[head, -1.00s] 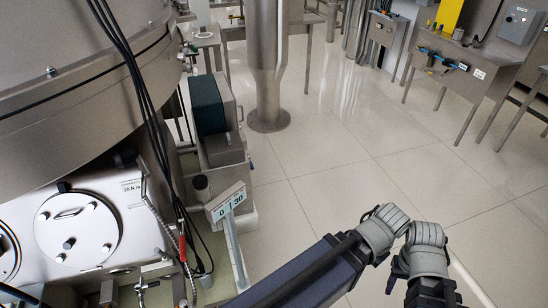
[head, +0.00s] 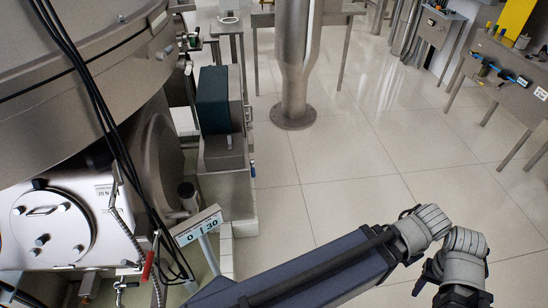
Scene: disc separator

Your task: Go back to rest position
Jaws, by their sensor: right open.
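My right gripper (head: 447,246) is at the lower right in the head view, over bare floor. Two grey ribbed parts and dark links show there, at the end of a long dark blue arm link of mine. I make out nothing between the jaws, and the fingertips are not clear. It stands well apart from the separator. My left gripper is not in view.
A large steel separator (head: 75,115) with a round bolted cover (head: 50,225) and hanging black cables fills the left. A steel column (head: 292,70) stands mid-back. A bench (head: 505,88) is at right. The tiled floor (head: 350,155) between is clear.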

